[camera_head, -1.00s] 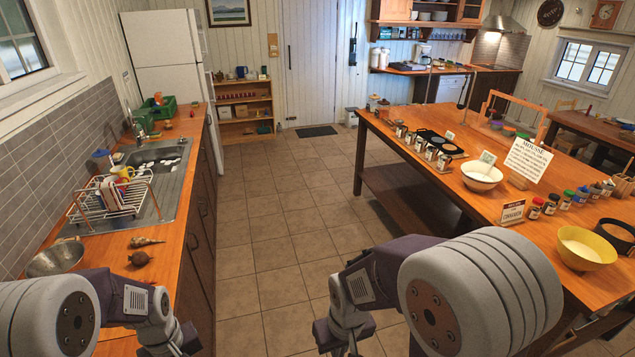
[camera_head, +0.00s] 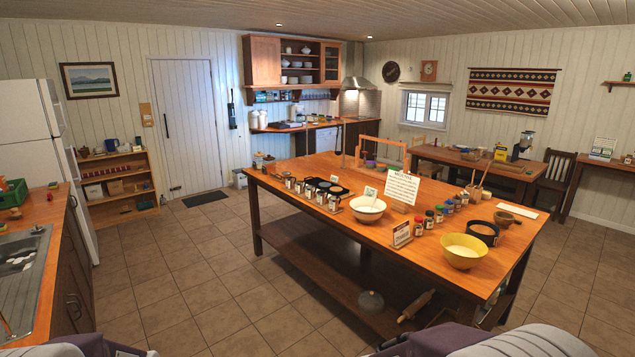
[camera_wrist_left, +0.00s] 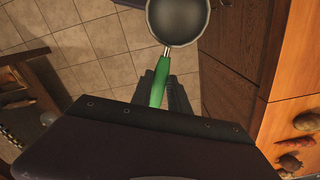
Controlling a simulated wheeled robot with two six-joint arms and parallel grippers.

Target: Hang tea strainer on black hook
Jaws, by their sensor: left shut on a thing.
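In the left wrist view my left gripper (camera_wrist_left: 164,90) is shut on the green handle of the tea strainer (camera_wrist_left: 178,20). Its round grey bowl points away from the fingers, above the tiled floor beside the wooden cabinet. In the head view the strainer and both grippers are out of sight; only parts of my arms show along the bottom edge. A slim dark hanging fixture (camera_head: 231,112) is on the white wall right of the door. I cannot tell whether it is the black hook.
The wooden island (camera_head: 290,212) stands in front, holding bowls, jars and signs. The sink counter (camera_head: 50,215) is at the left. Tiled floor (camera_head: 190,265) lies open between them. A low shelf (camera_head: 118,187) stands left of the door.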

